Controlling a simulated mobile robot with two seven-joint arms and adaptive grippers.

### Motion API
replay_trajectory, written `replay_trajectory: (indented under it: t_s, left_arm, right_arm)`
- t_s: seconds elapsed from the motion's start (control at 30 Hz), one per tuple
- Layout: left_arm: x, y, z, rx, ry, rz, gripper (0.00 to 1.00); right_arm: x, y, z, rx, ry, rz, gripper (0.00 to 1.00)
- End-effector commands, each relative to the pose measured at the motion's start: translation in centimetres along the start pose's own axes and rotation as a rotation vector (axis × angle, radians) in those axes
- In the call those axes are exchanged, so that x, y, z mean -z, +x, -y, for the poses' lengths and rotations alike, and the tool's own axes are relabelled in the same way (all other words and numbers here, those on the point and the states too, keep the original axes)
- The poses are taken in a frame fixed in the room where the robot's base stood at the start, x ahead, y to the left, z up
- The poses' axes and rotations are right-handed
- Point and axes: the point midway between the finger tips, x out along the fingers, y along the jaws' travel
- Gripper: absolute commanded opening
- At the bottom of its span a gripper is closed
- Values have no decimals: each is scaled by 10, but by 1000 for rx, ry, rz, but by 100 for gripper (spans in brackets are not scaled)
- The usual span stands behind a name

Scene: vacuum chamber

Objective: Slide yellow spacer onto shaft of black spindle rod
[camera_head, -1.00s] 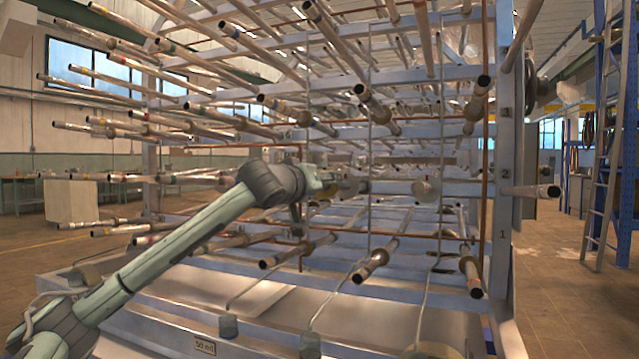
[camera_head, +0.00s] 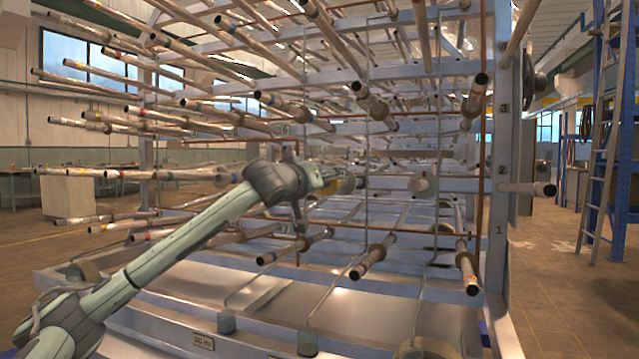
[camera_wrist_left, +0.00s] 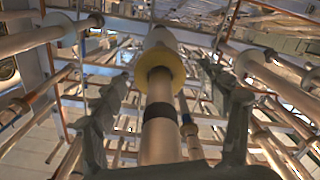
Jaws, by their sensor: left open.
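In the left wrist view, a yellow spacer (camera_wrist_left: 160,68) sits around a pale spindle rod (camera_wrist_left: 160,145) with a black band (camera_wrist_left: 158,135). A whitish cone-shaped piece (camera_wrist_left: 159,40) lies directly behind the spacer. My left gripper (camera_wrist_left: 172,78) is open, with one finger on each side of the rod and spacer; I see a gap on both sides. In the head view, my left gripper (camera_head: 325,183) is at the middle of the rack, with a small yellow patch by it. The rod there is mostly hidden by the gripper. My right gripper is not in view.
A large blue-grey rack (camera_head: 497,150) carries many rods pointing outward around my left arm. A rod (camera_head: 470,272) juts out at the lower right, and others are close above. Open floor (camera_head: 560,290) lies to the right, with a ladder (camera_head: 600,170) beyond.

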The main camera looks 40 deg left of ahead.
Motion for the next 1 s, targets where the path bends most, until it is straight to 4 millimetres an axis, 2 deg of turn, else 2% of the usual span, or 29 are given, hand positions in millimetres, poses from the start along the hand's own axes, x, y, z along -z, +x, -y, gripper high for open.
replay_trajectory:
  t_s: [0.17,0.4,0.6,0.8,1.0]
  left_arm:
    - [1,-16,1,1,4,-2,74]
    - [1,-68,2,5,11,-2,74]
    - [1,-98,1,3,9,-3,74]
    - [1,-114,0,0,5,-3,74]
    - [0,-119,0,1,1,0,74]
  right_arm:
    - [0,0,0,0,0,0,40]
    - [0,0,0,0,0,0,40]
    - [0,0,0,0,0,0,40]
    - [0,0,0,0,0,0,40]
    - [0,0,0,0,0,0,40]
